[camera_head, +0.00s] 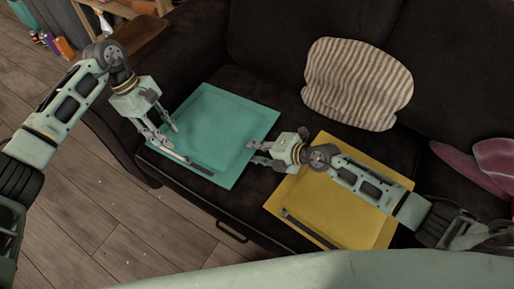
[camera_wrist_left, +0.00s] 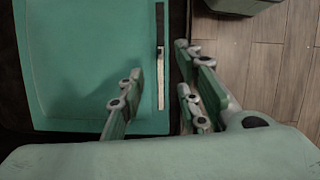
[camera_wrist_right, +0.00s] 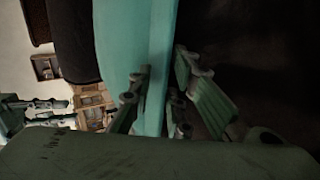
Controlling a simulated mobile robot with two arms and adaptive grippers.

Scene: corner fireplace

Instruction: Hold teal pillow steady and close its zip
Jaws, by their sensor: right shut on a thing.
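The teal pillow (camera_head: 222,125) lies flat on the dark sofa seat. Its zip (camera_head: 201,168) runs along the front edge, dark at the right part and pale at the left; in the left wrist view the zip (camera_wrist_left: 160,75) shows a pale stretch below a dark one. My left gripper (camera_head: 181,145) is open above the pillow's front left part, with the zip line showing between its fingers in the left wrist view (camera_wrist_left: 158,60). My right gripper (camera_head: 254,152) is shut on the pillow's right edge; the right wrist view shows teal fabric (camera_wrist_right: 158,60) between its fingers.
A yellow pillow (camera_head: 345,190) with a dark strip lies to the right, under my right arm. A striped cushion (camera_head: 357,84) leans on the sofa back (camera_head: 270,35). Pink cushions (camera_head: 490,160) are at the far right. Wooden floor (camera_head: 120,225) is clear in front.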

